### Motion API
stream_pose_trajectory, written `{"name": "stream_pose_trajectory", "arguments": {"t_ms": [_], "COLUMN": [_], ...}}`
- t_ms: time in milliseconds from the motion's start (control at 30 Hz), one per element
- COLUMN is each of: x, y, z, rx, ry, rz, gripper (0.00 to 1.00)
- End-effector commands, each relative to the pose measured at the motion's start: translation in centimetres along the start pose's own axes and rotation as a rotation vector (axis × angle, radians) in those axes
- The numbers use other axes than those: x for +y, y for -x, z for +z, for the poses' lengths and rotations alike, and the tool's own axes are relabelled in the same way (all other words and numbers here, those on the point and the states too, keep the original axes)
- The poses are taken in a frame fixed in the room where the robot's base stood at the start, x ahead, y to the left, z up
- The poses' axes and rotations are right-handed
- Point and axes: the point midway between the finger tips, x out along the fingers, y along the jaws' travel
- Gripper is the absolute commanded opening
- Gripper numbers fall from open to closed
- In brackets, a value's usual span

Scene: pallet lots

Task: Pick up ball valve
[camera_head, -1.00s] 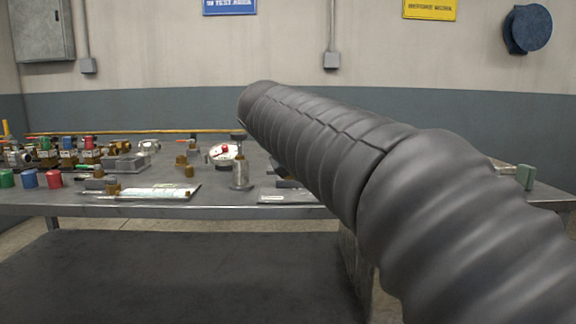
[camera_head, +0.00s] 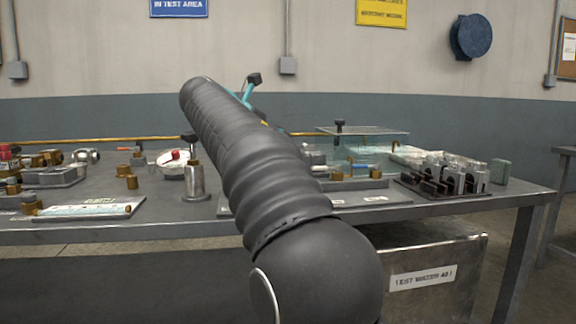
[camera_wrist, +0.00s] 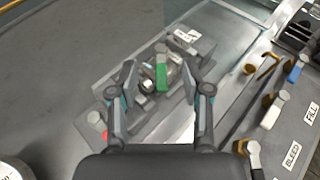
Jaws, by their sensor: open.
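In the wrist view, a ball valve with a green handle (camera_wrist: 161,76) and a shiny metal body sits on a grey fixture plate. My gripper (camera_wrist: 160,84) is open, with one finger on each side of the valve in the picture. No contact shows, and I cannot tell the height gap. In the head view, my arm hides the valve, and only a teal and black part of the gripper shows past the arm.
In the wrist view, a panel (camera_wrist: 291,125) marked FILL and BLEED lies at right with brass fittings and a blue-handled valve (camera_wrist: 295,70). A red handle (camera_wrist: 97,119) lies at lower left. In the head view, a metal cylinder (camera_head: 195,182) stands left of my arm.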

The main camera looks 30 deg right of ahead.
Motion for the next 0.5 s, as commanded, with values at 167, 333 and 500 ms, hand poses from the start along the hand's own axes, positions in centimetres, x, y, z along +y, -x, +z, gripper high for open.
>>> {"name": "stream_pose_trajectory", "arguments": {"t_ms": [167,333,500], "x": [-0.1,-0.2,-0.3], "y": [-1.5,-2.4,-4.7], "z": [0.0,0.0,-0.2], "rx": [0.0,0.0,0.001], "ry": [-0.002,-0.003,-0.004], "rz": [-0.002,-0.004,-0.007], "gripper": [0.48,0.48,0.48]}}
